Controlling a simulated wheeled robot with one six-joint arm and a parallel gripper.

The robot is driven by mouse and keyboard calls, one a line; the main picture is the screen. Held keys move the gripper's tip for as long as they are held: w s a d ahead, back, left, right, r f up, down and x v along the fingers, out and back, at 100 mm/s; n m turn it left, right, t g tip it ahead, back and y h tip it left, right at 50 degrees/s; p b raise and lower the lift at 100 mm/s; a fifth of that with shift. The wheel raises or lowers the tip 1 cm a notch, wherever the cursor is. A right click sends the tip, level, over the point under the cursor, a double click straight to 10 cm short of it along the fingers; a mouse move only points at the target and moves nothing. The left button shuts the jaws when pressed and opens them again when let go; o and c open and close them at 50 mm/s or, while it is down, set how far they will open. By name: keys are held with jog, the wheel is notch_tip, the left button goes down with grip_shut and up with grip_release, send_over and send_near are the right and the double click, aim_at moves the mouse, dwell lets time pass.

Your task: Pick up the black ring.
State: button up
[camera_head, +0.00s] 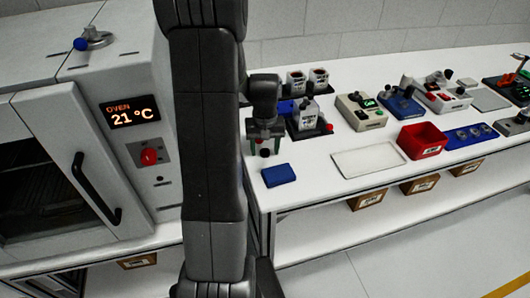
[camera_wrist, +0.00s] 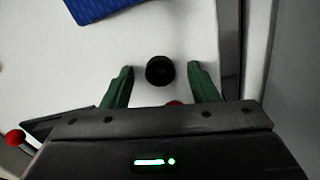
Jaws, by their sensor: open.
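The black ring (camera_wrist: 160,71) lies on the white bench top in the wrist view, between and slightly beyond the green fingertips. It also shows as a small dark spot in the head view (camera_head: 265,153). My gripper (camera_wrist: 160,79) is open, with a finger on each side of the ring and a visible gap to both. My gripper also shows in the head view (camera_head: 265,143), pointing down near the bench's left end. Its height above the bench is hard to tell.
A blue pad (camera_head: 278,175) lies in front of the ring. An oven (camera_head: 60,165) stands at the left.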

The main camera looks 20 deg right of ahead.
jog(key=shift+c, duration=0.2)
jog(key=c, duration=1)
jog(key=shift+r, duration=0.1)
